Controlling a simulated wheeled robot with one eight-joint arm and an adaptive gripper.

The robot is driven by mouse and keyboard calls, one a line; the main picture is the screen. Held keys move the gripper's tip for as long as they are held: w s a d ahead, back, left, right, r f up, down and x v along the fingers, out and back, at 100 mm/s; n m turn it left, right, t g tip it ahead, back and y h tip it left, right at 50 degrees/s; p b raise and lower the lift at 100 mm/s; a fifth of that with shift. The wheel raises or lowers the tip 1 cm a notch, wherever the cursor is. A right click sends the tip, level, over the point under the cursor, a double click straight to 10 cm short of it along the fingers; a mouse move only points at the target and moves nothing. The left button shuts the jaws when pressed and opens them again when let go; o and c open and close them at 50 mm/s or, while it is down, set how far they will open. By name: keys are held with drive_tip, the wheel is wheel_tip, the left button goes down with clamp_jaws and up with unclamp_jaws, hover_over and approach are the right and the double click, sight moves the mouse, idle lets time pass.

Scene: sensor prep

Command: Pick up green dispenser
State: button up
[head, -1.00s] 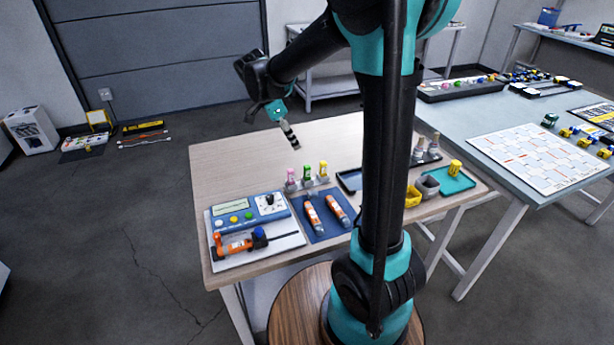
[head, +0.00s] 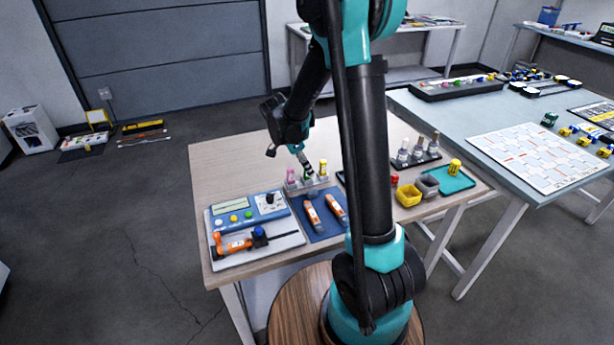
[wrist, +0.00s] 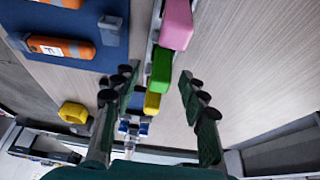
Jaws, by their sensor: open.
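The green dispenser (wrist: 161,72) stands in a light rack (wrist: 151,50) between a pink dispenser (wrist: 177,24) and a yellow dispenser (wrist: 152,103). In the head view the green dispenser (head: 307,173) is partly hidden by my gripper. My gripper (wrist: 158,76) is open and empty, with its two fingers spread apart. In the wrist view the green dispenser shows between the fingertips, and I see no contact. In the head view my gripper (head: 304,161) reaches down at the rack from behind.
A blue mat (head: 321,231) with two orange tools lies in front of the rack. A blue meter (head: 245,213) is to the left. Bare tabletop lies behind the rack.

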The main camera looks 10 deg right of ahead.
drive_tip(key=shift+d+f, duration=0.1)
drive_tip(key=shift+f, duration=0.2)
drive_tip(key=shift+c, duration=0.5)
clamp_jaws()
drive_tip(key=shift+r, duration=0.2)
wheel_tip(320, 180, up, 20)
drive_tip(key=shift+f, duration=0.15)
